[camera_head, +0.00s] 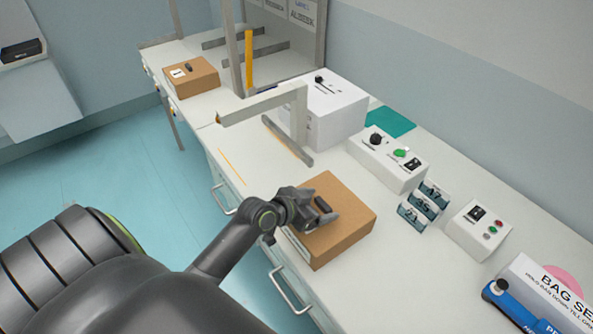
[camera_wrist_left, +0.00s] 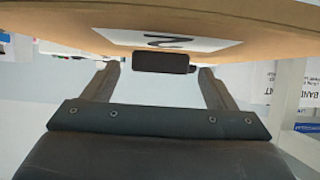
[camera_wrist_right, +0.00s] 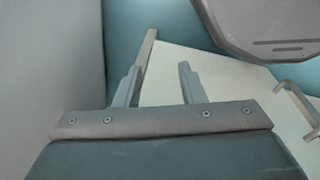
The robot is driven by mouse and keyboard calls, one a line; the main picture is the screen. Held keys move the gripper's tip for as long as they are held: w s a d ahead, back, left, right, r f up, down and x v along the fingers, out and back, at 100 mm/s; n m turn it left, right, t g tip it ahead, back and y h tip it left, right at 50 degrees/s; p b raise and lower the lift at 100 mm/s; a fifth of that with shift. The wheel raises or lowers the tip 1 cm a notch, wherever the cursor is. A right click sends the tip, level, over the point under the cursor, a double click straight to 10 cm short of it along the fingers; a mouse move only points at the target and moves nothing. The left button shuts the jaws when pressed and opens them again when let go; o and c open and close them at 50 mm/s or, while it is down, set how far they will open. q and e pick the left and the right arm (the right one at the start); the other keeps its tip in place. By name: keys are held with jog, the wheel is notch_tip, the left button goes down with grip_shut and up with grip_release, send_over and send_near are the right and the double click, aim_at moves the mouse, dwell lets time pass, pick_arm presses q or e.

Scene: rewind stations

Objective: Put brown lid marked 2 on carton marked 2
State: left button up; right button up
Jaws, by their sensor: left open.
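A brown carton (camera_head: 345,242) stands on the bench with a flat brown top that bears a black handle (camera_head: 324,205). A white label shows on its near side, partly hidden by my arm. My left gripper (camera_head: 318,214) is open at the handle, just over the top. In the left wrist view the brown lid (camera_wrist_left: 265,12) bears a white label with a 2, turned in the picture, and the handle (camera_wrist_left: 160,62) lies between the spread fingers with a gap on each side. My right gripper (camera_wrist_right: 160,75) is open and empty, seen only in its wrist view.
Another brown carton (camera_head: 200,82) with a label and black handle stands at the far left. A white machine (camera_head: 335,110) with a projecting arm, a control box (camera_head: 385,165), number blocks (camera_head: 425,205), a button box (camera_head: 478,230) and a bag sealer (camera_head: 540,290) line the bench.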

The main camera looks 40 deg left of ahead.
pick_arm(q)
jog(key=v, duration=1.7)
jog(key=shift+b, duration=0.3)
jog(key=shift+f, duration=0.1)
jog(key=s+a+f+n+g+y, duration=0.15)
jog(key=a+f, duration=0.25)
jog(key=f, duration=0.6)
jog(key=s+a+f+n+g+y, duration=0.15)
jog(key=a+f, duration=0.35)
jog(key=f, duration=0.5)
jog(key=s+a+f+n+g+y, duration=0.1)
jog(key=s+a+f+n+y, duration=0.2)
jog(key=f, duration=0.7)
jog(key=s+d+f+m+g, duration=0.1)
jog(key=s+d+f+g, duration=0.2)
jog(key=s+f, duration=0.9)
jog(key=s+d+f+g+h+b, duration=0.1)
jog(key=s+d+f+g, duration=0.2)
jog(key=s+d+f, duration=0.6)
jog(key=shift+s+d+f+m, duration=0.3)
jog(key=shift+s+f, duration=0.1)
jog(key=shift+s, duration=0.45)
